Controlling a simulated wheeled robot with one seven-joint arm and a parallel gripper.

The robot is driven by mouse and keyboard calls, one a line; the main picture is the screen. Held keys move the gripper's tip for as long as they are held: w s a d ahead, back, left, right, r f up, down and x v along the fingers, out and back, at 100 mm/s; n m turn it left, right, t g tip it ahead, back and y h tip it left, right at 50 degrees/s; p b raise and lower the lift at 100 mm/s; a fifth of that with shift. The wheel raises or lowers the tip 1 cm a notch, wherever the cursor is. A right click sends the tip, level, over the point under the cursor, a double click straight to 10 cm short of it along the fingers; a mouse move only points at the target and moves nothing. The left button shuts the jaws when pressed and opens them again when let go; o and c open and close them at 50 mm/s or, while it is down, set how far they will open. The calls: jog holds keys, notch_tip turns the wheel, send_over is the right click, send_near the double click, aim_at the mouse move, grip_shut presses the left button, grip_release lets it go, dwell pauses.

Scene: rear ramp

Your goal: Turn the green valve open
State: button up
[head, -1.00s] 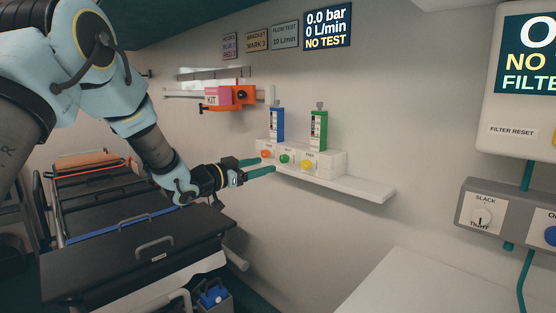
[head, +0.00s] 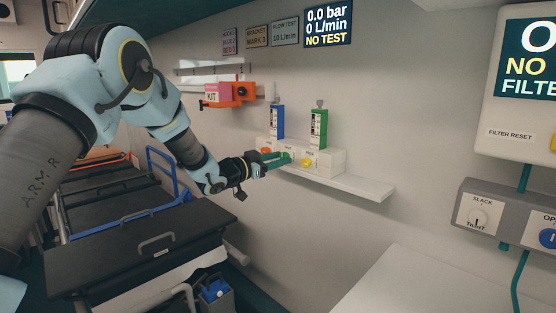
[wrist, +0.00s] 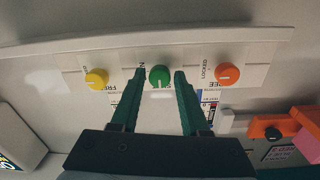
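The green valve is a round green knob (wrist: 159,76) with a pale mark, in the middle of a row of three on a white block. In the head view the fingers largely hide it. My gripper (wrist: 160,78) has its two teal fingers open, one on each side of the green knob, with narrow gaps between them and it in the wrist view. I cannot tell how far the tips overlap the knob in depth. In the head view my gripper (head: 284,158) reaches the front of the block from the left.
A yellow knob (wrist: 97,79) and an orange knob (wrist: 228,75) flank the green one. The screen (head: 327,25) reads 0.0 bar, 0 L/min, NO TEST. The shelf's right end (head: 370,188) is clear.

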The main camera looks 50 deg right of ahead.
grip_shut()
jog(key=shift+f+m+b, duration=0.15)
jog(key=shift+m+b, duration=0.15)
jog(key=shift+b, duration=0.35)
jog(key=m+b, duration=1.5)
jog(key=b, duration=0.5)
jog(key=shift+m+t, duration=0.3)
jog(key=shift+r+y+b, duration=0.25)
jog(key=shift+y+b, duration=0.05)
jog(key=shift+o, duration=1.7)
grip_release()
